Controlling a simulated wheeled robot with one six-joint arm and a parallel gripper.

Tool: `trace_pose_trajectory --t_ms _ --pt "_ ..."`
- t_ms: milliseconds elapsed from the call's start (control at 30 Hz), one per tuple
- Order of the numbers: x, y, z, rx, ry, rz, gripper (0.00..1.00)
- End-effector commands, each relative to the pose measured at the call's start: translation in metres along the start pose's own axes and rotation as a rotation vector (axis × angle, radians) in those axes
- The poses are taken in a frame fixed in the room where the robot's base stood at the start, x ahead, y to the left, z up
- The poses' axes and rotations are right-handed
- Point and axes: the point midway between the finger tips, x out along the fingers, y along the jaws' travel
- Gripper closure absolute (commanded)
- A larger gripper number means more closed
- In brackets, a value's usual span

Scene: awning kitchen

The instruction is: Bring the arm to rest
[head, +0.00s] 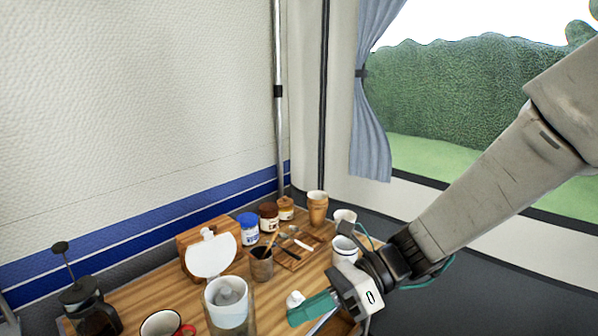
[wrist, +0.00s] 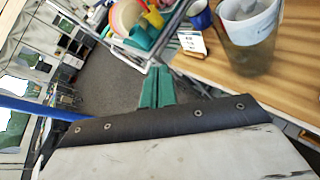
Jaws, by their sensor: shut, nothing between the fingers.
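My gripper (head: 300,314) reaches in from the right in the head view, over the near right part of the wooden table (head: 150,298). Its green fingers are closed together and point left. A small white object (head: 295,298) shows right by the fingertips; I cannot tell whether they touch. In the wrist view my gripper (wrist: 157,72) has its two green fingers side by side with nothing between them. They point past the table edge, above the dark floor (wrist: 105,75).
A white mug (head: 344,250), jars (head: 249,229) and a wooden cup (head: 317,207) stand behind. A curtained window is at right.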

Motion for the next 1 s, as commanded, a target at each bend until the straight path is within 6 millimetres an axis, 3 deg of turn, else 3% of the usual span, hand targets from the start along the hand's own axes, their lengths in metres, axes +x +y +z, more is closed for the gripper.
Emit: trace_pose_trajectory --t_ms 100,200,400,500,633,800,1000 --pt "-0.028 0.04 -0.031 -0.486 0.263 0.071 1.0" --pt "-0.061 0.065 -0.058 -0.853 0.486 0.168 1.0" --pt "-0.14 0.1 -0.094 -1.358 0.909 0.399 1.0" --pt "-0.176 0.115 -0.102 -1.483 1.101 0.494 1.0" --pt "-0.208 0.134 -0.102 -1.515 1.287 0.519 1.0" --pt "-0.22 0.148 -0.097 -1.521 1.369 0.458 1.0" --pt "-0.222 0.151 -0.095 -1.517 1.381 0.437 1.0"
